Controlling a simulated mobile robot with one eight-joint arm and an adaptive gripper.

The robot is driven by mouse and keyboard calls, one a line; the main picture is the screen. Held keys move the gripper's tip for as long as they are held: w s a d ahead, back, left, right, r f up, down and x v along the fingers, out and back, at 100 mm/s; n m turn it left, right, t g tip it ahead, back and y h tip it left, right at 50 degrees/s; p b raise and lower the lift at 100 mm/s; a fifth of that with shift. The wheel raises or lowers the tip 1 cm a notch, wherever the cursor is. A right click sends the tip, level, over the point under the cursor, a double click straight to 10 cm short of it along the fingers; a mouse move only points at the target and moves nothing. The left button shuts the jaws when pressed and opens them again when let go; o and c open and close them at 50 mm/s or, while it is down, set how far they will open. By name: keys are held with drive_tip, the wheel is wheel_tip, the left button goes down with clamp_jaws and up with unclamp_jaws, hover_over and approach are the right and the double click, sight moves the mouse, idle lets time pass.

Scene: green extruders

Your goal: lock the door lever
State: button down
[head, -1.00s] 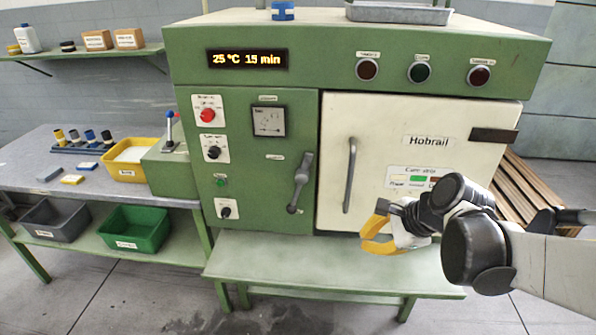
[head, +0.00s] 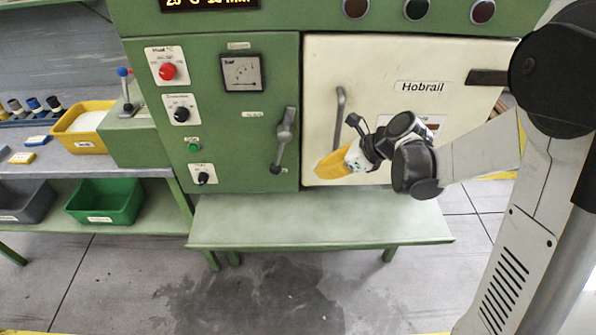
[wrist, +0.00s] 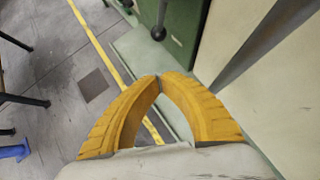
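The door lever (head: 284,140) is a grey lever on the green front panel, just left of the cream door (head: 460,120). It hangs nearly straight down, leaning slightly left, with a dark ball knob at its lower end. The knob (wrist: 158,33) also shows at the top of the wrist view. The door looks closed against the frame. My gripper (head: 322,170) is in front of the door's lower left part, right of the lever and apart from it. In the wrist view its yellow fingers (wrist: 160,78) meet at the tips with nothing between them.
A fixed grey door handle (head: 340,115) stands upright close behind and above my gripper; its bar (wrist: 265,45) crosses the wrist view's upper right. A green bench (head: 320,225) lies below. Knobs and a red button (head: 167,71) sit left of the lever.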

drive_tip(key=a+r+b+x, duration=0.1)
drive_tip(key=b+x, duration=0.3)
drive_tip(key=x, duration=0.8)
drive_tip(key=shift+w+a+b, duration=0.4)
drive_tip(key=shift+w+a, duration=0.1)
drive_tip(key=shift+w, duration=0.05)
drive_tip(key=shift+r, duration=0.15)
drive_tip(key=shift+w+a, duration=0.1)
drive_tip(key=shift+a, duration=0.35)
